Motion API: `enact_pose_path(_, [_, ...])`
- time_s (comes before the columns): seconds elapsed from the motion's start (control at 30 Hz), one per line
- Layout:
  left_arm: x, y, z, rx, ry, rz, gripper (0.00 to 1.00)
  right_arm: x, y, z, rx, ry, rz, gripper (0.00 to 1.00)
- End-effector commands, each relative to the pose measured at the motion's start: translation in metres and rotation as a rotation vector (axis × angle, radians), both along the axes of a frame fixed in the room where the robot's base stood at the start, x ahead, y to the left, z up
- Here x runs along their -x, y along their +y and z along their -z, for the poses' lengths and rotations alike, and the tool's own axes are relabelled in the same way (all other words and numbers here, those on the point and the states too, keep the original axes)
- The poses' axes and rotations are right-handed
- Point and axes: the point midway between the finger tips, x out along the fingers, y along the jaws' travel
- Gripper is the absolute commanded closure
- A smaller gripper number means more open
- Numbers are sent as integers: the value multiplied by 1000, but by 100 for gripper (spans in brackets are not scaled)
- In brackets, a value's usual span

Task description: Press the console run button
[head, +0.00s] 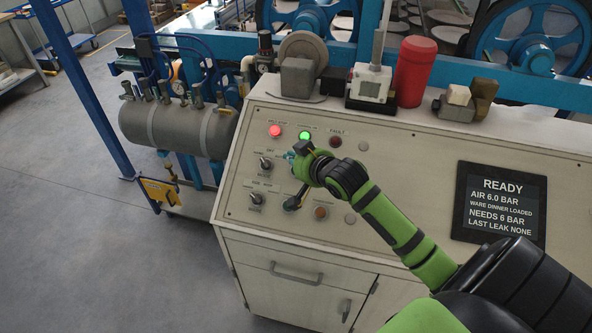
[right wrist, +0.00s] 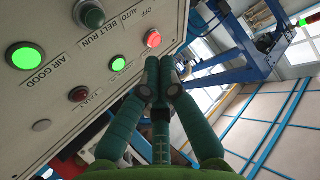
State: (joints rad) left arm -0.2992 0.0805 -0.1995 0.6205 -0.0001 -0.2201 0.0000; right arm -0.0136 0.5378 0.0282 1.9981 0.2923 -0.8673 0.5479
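The console (head: 400,185) has a sloped cream panel with lamps, buttons and selectors. My right gripper (head: 288,156) hangs over its left part and hides some controls. In the right wrist view its fingers (right wrist: 162,66) lie side by side with nothing seen between them; contact with the panel cannot be told. A dark round fitting (right wrist: 88,14) sits beside the words BELT RUN; whether it is a button or lamp is unclear. A lit green lamp (right wrist: 25,57) is marked AIR GOOD. A lit red fitting (head: 274,131) and lit green one (head: 305,135) are in the upper row.
A dark red FAULT lamp (head: 336,141) and the MODE selector (head: 265,163) are close to my gripper. A screen (head: 500,203) reads READY, AIR 6.0 BAR. A red cylinder (head: 414,71) stands behind the panel. Open floor lies left.

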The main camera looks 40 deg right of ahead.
Motion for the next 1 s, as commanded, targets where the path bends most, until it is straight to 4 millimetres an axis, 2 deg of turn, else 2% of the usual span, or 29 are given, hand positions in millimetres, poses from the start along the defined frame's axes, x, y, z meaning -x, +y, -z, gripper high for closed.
enact_pose_path(0.47, [1, 0, 71, 0, 2, 1, 54, -18, -22, 56, 3, -1, 0, 100])
enact_pose_path(0.7, [1, 0, 79, 0, 2, 1, 54, -26, -30, 70, 0, 1, 1, 100])
enact_pose_path(1.0, [1, 0, 80, 0, 2, 1, 54, -28, -33, 74, 1, 1, 0, 100])
